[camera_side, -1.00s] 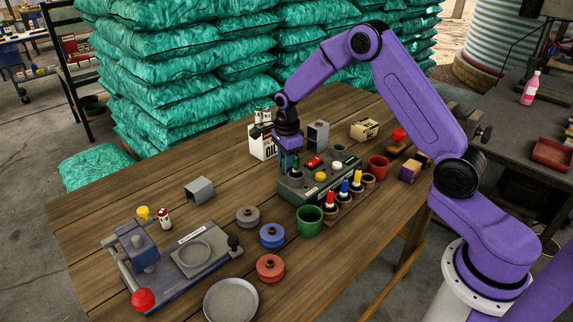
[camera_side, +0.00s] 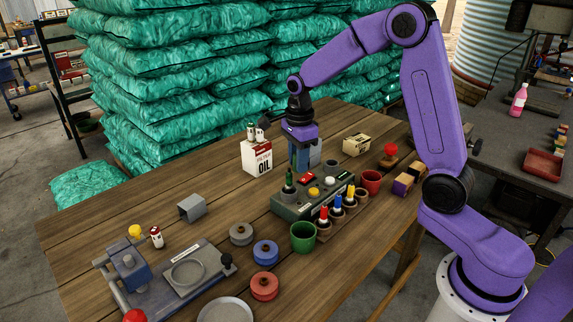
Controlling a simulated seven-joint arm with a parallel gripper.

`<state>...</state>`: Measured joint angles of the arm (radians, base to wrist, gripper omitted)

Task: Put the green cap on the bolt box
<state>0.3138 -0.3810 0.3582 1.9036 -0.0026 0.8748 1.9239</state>
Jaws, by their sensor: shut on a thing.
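My gripper (camera_side: 301,166) points down above the back of the table, just behind the grey-green box with buttons (camera_side: 328,206). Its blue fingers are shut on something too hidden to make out. A slim dark-green piece (camera_side: 289,179) stands upright in the round grey socket at that box's left end, left of and in front of my fingers. I cannot tell whether it is a cap or a part under one. A small tan box with a dark marking (camera_side: 356,144) lies at the back right; its label is too small to read.
An oil carton (camera_side: 257,158) stands left of my gripper. Red, blue and yellow pieces stand in a holder (camera_side: 322,238) in front. A green cup (camera_side: 303,237) and a red cup (camera_side: 371,182) flank it. The left back of the table is clear.

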